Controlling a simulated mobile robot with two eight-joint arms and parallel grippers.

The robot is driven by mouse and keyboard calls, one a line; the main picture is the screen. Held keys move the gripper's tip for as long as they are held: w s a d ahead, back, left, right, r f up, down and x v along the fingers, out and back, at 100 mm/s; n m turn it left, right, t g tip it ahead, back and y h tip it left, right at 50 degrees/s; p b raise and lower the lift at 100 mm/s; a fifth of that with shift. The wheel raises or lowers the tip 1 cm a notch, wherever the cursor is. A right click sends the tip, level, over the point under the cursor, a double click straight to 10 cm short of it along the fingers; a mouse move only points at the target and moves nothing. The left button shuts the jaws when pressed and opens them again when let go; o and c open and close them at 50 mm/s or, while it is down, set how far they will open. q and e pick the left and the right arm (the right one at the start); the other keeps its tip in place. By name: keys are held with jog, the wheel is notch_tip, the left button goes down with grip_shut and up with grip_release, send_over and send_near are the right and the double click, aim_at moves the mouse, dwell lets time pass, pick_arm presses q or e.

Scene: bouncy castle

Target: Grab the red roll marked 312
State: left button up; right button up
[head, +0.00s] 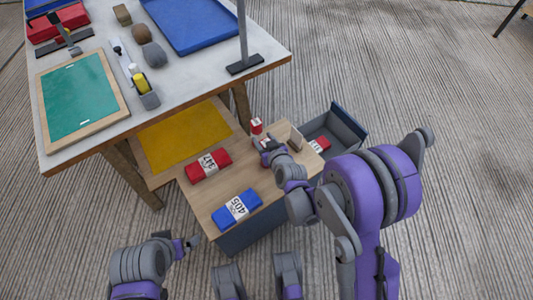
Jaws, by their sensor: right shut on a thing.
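My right gripper (266,146) is over the far part of the low wooden top (215,198). It is shut on a small red and white piece (257,126), which looks like a red roll with a white label; its number cannot be read. A red roll with a white band that seems to read 447 (208,165) lies to the left. A blue roll marked 405 (237,207) lies nearer to me. Another red piece with a white label (320,144) shows in the grey bin, partly hidden by my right arm. My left gripper (192,243) is low, off the top's near left corner; its fingers are too small to judge.
A grey open bin (347,125) stands right of the low top, with a small tan block (295,138) near its edge. A yellow mat (185,137) lies left. The higher workbench (185,80) holds a green board, tools and a blue tray. Floor at right is clear.

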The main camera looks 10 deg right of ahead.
grip_shut()
jog(key=shift+r, duration=0.1)
